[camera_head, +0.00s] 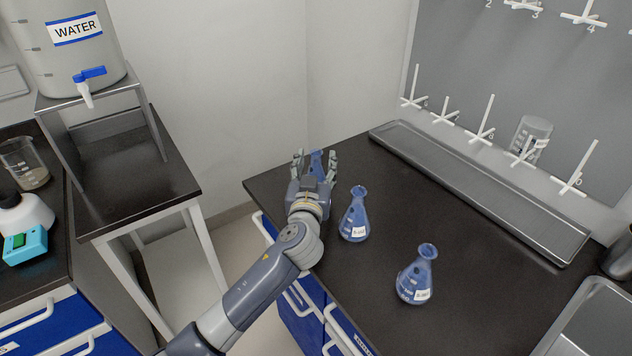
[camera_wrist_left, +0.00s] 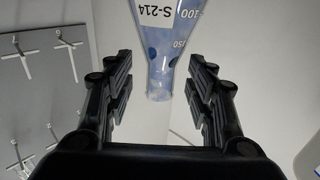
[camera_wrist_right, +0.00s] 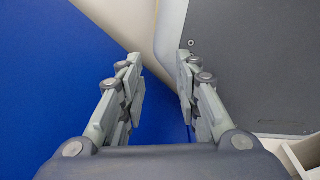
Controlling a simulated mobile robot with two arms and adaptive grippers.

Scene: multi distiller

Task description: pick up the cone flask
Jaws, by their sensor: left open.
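Several blue-tinted cone flasks stand on the dark bench. One cone flask (camera_head: 316,163) is at the far left corner, partly hidden by my left gripper (camera_head: 315,156). The left gripper is open, with its fingers on either side of that flask. In the left wrist view the flask (camera_wrist_left: 160,45) appears inverted, labelled S-214, its neck between the open fingers with gaps on both sides. A second cone flask (camera_head: 355,217) stands right of my left wrist, and a third (camera_head: 417,277) stands nearer the front. My right gripper (camera_wrist_right: 160,62) shows only in its wrist view, open and empty.
A drying rack board (camera_head: 440,85) with white pegs and a hanging beaker (camera_head: 530,140) stands behind a grey trough (camera_head: 480,185). A sink edge (camera_head: 590,325) is at the right. A water tank (camera_head: 65,55) sits on a stand at the left.

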